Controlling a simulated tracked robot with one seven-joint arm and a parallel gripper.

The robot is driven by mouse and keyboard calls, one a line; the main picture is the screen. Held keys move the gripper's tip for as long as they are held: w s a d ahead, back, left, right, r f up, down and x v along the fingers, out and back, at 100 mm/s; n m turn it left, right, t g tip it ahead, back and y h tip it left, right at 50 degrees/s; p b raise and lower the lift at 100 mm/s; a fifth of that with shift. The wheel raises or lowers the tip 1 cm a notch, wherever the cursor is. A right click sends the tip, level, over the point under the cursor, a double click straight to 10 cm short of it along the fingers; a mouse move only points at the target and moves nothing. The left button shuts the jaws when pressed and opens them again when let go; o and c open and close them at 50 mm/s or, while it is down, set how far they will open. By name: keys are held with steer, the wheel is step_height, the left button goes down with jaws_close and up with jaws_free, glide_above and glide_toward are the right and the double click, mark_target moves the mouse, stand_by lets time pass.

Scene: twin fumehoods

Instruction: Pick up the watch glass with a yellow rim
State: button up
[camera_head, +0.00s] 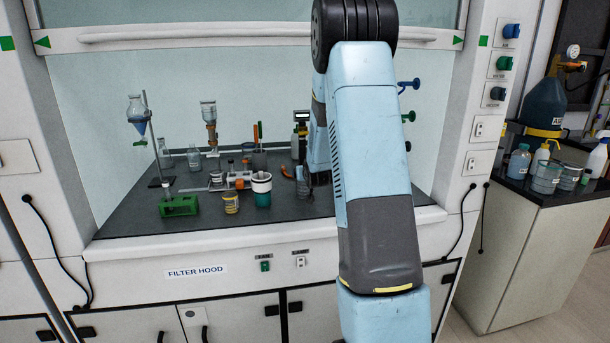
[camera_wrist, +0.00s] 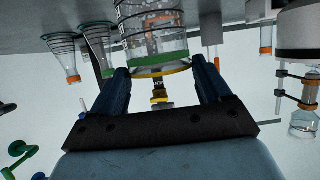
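In the wrist view, which is upside down, a yellow-rimmed arc, seemingly the watch glass (camera_wrist: 162,72), shows against the green-banded mouth of a clear glass vessel (camera_wrist: 150,38). My gripper (camera_wrist: 158,68) has its two dark fingers spread, one on each side of the yellow rim. I cannot tell whether either finger touches it. In the head view my arm reaches into the fumehood and hides much of the right part of the worktop. The watch glass cannot be made out there.
A stand with clamped glassware (camera_wrist: 300,100) is at right. In the head view a green rack (camera_head: 179,207), a white-and-green cup (camera_head: 262,190) and a yellow-labelled jar (camera_head: 231,204) stand near the front.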

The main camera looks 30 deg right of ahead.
steer(key=c, duration=0.5)
steer(key=shift+r, duration=0.1)
steer(key=shift+c, duration=0.2)
